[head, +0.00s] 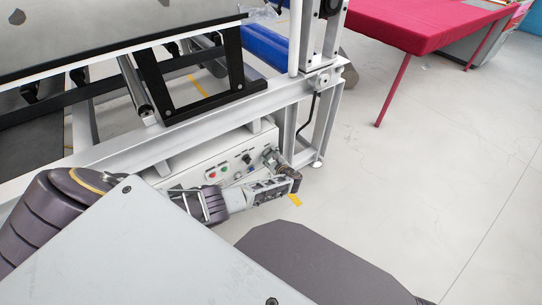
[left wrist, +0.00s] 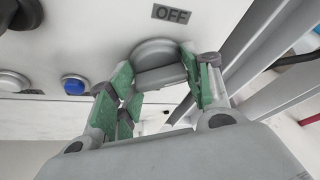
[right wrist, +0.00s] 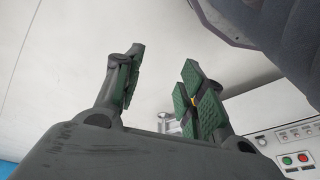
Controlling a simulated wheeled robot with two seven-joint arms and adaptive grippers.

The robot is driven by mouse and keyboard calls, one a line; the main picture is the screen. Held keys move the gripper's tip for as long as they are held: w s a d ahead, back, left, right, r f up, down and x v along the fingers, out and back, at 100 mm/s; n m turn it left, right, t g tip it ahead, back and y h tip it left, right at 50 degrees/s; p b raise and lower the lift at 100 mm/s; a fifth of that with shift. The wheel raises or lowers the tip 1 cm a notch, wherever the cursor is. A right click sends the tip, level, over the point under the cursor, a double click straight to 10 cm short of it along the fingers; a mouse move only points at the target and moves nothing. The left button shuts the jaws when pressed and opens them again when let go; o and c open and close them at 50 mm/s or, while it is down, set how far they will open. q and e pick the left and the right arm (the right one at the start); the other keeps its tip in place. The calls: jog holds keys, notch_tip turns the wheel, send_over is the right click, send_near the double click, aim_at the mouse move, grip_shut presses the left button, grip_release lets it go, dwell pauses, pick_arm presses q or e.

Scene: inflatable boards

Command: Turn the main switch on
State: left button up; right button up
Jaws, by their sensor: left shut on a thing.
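The main switch (left wrist: 155,52) is a round grey rotary knob with a raised grip bar. It sits on the white panel just below a label reading "OFF" (left wrist: 171,14). My left gripper (left wrist: 158,72) has its green-padded fingers on both sides of the grip bar, shut on it. In the head view my left gripper (head: 277,161) is at the right end of the control box (head: 225,155), and it hides the switch there. My right gripper (right wrist: 162,88) shows in the right wrist view with its fingers wide apart and nothing between them.
Red and green buttons (right wrist: 295,160) sit on the panel. A blue button (left wrist: 75,84) is left of the switch. A metal machine frame (head: 200,122) stands over the box, with an upright post close to my left gripper.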

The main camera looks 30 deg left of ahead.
pick_arm(q)
jog(key=m+g, duration=0.2)
jog(key=m, duration=0.1)
jog(key=shift+w+d+m+g+y, duration=0.1)
jog(key=shift+m+g+y, duration=0.2)
jog(key=shift+y, duration=0.1)
dwell(0.5)
jog(key=o, duration=1)
jog(key=shift+d, duration=0.15)
jog(key=shift+v, duration=5.85)
